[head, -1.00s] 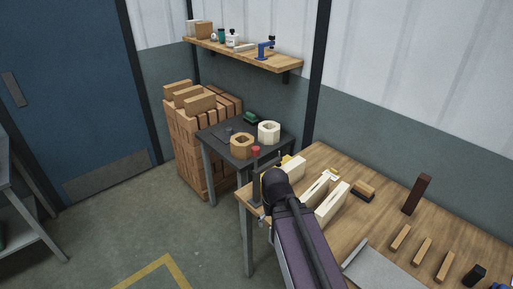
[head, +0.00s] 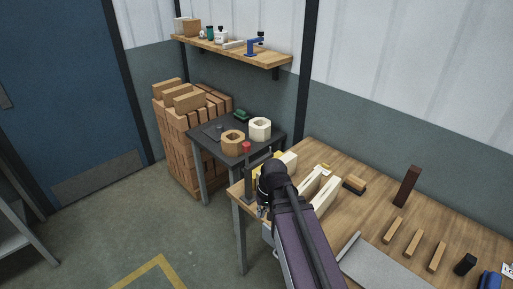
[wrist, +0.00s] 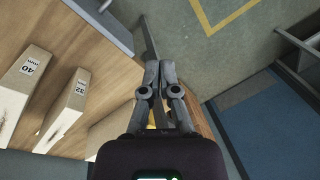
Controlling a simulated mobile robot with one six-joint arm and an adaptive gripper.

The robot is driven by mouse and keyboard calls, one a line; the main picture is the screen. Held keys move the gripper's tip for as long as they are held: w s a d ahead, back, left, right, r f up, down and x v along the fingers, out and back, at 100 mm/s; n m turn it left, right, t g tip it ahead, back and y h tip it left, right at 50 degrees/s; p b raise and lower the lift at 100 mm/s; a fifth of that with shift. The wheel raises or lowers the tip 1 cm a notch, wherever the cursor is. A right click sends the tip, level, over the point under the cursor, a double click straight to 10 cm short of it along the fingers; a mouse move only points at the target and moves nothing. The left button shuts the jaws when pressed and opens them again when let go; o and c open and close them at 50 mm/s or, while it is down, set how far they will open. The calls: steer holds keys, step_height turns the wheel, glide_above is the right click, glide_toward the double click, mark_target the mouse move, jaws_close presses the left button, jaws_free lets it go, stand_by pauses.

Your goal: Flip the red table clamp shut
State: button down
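The table clamp shows in the head view as a dark upright bar (head: 250,180) with a red tip (head: 246,147), at the left corner of the wooden table (head: 350,215). My arm reaches over this corner, and my wrist hides part of the clamp. In the wrist view my gripper (wrist: 160,66) has its two fingers close together, with no clear gap at the tips. A thin dark grey bar (wrist: 147,32) runs up beside and behind the left finger. I cannot tell whether the fingers touch it.
Labelled pale blocks (wrist: 62,108) stand on the wooden table near my gripper. A dark side table (head: 207,133) with two hexagonal rings stands behind the corner, with stacked bricks (head: 180,145) beyond. Open floor (head: 120,225) lies to the left.

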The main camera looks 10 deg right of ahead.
steer(key=w+d+m+t+y+b, duration=0.1)
steer(key=w+y+b, duration=0.1)
steer(key=w+y, duration=0.4)
steer(key=m+t+y+b, duration=0.3)
steer(key=t+y+b, duration=0.1)
steer(key=t+y, duration=0.1)
glide_toward(247, 155)
step_height(247, 155, down, 4)
steer(key=s, duration=0.2)
steer(key=w+d+r+m+t+y+b, duration=0.1)
steer(key=d+r, duration=0.3)
steer(key=d, duration=0.4)
steer(key=shift+w+r+t+y, duration=0.3)
steer(key=shift+w+t+y, duration=0.4)
steer(key=shift+w+t, duration=0.2)
steer(key=shift+w+a, duration=0.1)
steer(key=s+a+x, duration=0.1)
steer(key=s+x, duration=0.1)
steer(key=x, duration=1)
steer(key=shift+s+a, duration=0.15)
steer(key=shift+a, duration=0.25)
